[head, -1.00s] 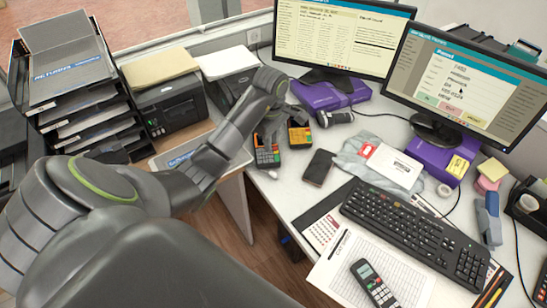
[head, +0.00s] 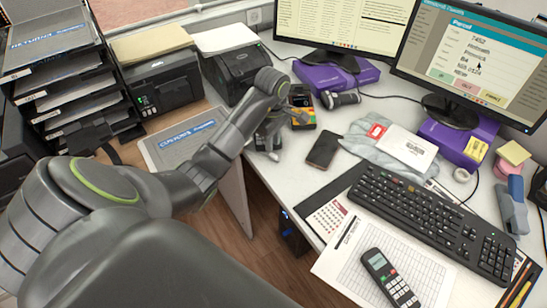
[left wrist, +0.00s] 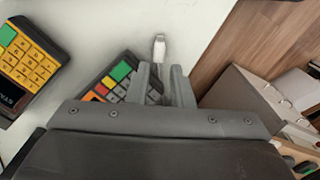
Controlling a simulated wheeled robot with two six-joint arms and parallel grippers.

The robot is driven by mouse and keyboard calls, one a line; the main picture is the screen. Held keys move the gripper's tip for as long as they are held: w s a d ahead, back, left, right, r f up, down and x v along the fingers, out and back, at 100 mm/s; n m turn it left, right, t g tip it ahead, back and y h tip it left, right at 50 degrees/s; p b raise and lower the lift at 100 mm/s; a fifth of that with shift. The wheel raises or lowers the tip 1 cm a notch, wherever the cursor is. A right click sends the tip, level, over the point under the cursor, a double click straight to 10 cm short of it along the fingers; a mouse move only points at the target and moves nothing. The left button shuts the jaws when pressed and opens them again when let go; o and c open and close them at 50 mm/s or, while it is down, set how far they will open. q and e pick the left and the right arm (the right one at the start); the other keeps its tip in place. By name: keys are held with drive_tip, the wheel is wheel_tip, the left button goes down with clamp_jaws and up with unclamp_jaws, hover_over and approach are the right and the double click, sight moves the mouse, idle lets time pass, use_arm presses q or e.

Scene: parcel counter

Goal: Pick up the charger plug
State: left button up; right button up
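The charger plug is a small white piece (left wrist: 159,46) on the pale counter in the left wrist view. It lies just ahead of the gap between my left gripper's fingertips (left wrist: 161,70), close to the counter edge. The two fingers are apart with nothing clamped between them. In the head view my left gripper (head: 268,146) is low over the counter beside the card terminals, and the plug is mostly hidden there. My right gripper is not in view.
A card terminal with coloured keys (left wrist: 118,76) is right beside the left finger; a yellow-keyed terminal (left wrist: 28,60) is farther left. A dark phone (head: 323,150) lies to the right in the head view. Keyboard (head: 425,220), handset (head: 388,277) and two monitors occupy the right.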

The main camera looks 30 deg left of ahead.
sight(272, 154)
use_arm(q)
drive_tip(key=shift+a+f+b, duration=0.15)
drive_tip(key=shift+f+b, duration=0.9)
drive_tip(key=shift+f, duration=0.1)
drive_tip(key=shift+a+f+b, duration=0.1)
drive_tip(key=shift+f+b, duration=0.9)
drive_tip(key=shift+f, duration=0.1)
drive_tip(key=shift+w+f, duration=0.1)
drive_tip(key=shift+f, duration=0.3)
drive_tip(key=shift+r, duration=0.1)
drive_tip(key=c, duration=0.4)
